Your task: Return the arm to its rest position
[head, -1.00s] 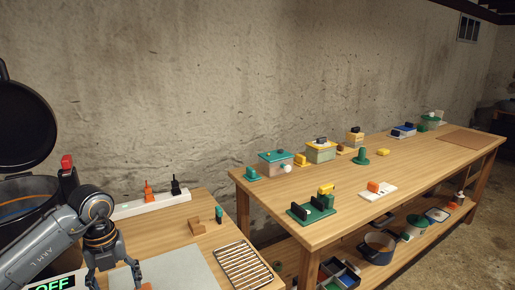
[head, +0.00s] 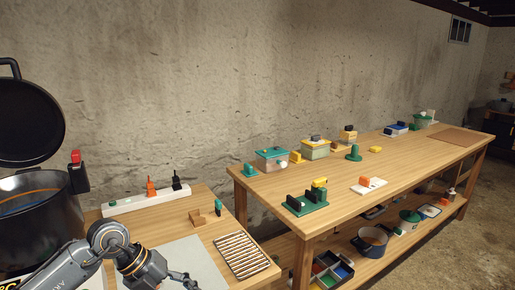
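My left arm comes in from the lower left, and its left gripper (head: 186,280) is low in the head view, pointing right over the grey mat (head: 203,262) on the near table. The gripper is cut by the bottom edge, so I cannot tell how far its fingers are apart. I see nothing held in the visible part. My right gripper is not in view.
A large dark pot (head: 40,222) with its lid raised stands at left. A white power strip (head: 146,201), a wooden block (head: 198,218) and a metal rack (head: 242,254) lie nearby. The long workbench (head: 330,205) at right carries several boxes.

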